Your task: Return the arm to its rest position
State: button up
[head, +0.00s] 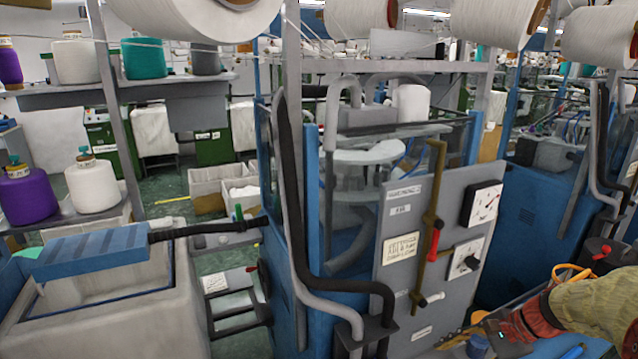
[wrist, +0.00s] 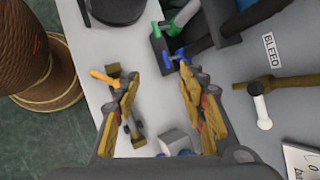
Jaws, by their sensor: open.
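My gripper (wrist: 160,78) is open in the wrist view, its two worn yellow-and-dark fingers spread apart with nothing held between them. It is above a pale grey surface (wrist: 100,42). An orange-handled tool (wrist: 104,77) lies on that surface, partly hidden by the left finger. A small grey block (wrist: 174,141) shows low between the fingers. In the head view, my arm (head: 590,308) with its olive cover and red band comes in at the lower right.
A grey panel (head: 392,255) with gauges, a red-handled lever (head: 434,240) and a white-knobbed lever (head: 431,298) stands left of my arm. In the wrist view, green (wrist: 184,18) and blue (wrist: 177,56) handles are ahead, a white-knobbed lever (wrist: 262,110) right, a brown ribbed spool (wrist: 45,65) left.

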jog(key=s+a+r+n+t+h, duration=0.1)
jog(key=s+a+r+n+h, duration=0.1)
jog(key=s+a+r+n, duration=0.2)
jog(key=s+a+r+n+h, duration=0.2)
jog(key=s+a+n, duration=0.3)
jog(key=s, duration=0.4)
jog(key=s+a+r+n+t+h, duration=0.1)
jog(key=s+a+r+n+h, duration=0.1)
jog(key=s+a+r+n, duration=0.2)
jog(key=shift+s+a+r+n+t+h, duration=0.15)
jog(key=shift+s+r+n+t+h, duration=0.15)
jog(key=shift+s+r+n, duration=0.9)
jog(key=shift+s+f, duration=0.35)
jog(key=shift+s, duration=0.05)
